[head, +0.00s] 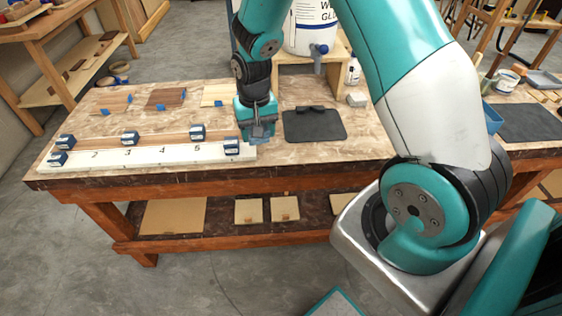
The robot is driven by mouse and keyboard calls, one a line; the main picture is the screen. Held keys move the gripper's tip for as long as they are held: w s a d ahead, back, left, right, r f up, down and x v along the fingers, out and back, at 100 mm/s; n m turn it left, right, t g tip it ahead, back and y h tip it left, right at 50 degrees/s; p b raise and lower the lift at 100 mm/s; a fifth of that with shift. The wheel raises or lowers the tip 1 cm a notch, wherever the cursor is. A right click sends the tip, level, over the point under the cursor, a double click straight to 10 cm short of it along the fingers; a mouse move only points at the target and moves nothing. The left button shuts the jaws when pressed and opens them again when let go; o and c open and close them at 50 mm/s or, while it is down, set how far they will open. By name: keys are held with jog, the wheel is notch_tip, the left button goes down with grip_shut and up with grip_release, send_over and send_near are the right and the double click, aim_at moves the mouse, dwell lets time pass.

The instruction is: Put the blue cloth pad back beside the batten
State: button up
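My gripper (258,138) points down at the right end of a long white board (100,160) marked with numbers. Its fingers are small here, and a grey-blue patch shows at them. I cannot tell whether that is the cloth pad or part of the gripper. A thin brown strip (165,137), perhaps the batten, runs along the board's back edge. Dark blue blocks with pale tops stand along the board, one at the right end (232,147) just left of my gripper and one in the middle (130,138). No blue cloth pad can be picked out for sure.
Wood stacks with blue tabs (166,97) lie behind the board. A dark mat (314,125) with a black object on it lies right of my gripper. A white glue tub (310,30) stands on a wooden stand behind. The bench's front right is clear.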

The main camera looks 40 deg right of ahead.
jog(key=d+r+m+b, duration=0.2)
jog(key=d+r+m, duration=0.15)
jog(key=m, duration=0.65)
notch_tip(320, 180, up, 6)
jog(key=m+b, duration=0.1)
jog(key=m, duration=1)
send_over(279, 155)
notch_tip(279, 155, down, 20)
jog(key=shift+r+p, duration=0.15)
jog(key=shift+p, duration=0.5)
jog(key=shift+f, duration=0.2)
jog(key=o, duration=1)
jog(key=shift+c, duration=0.2)
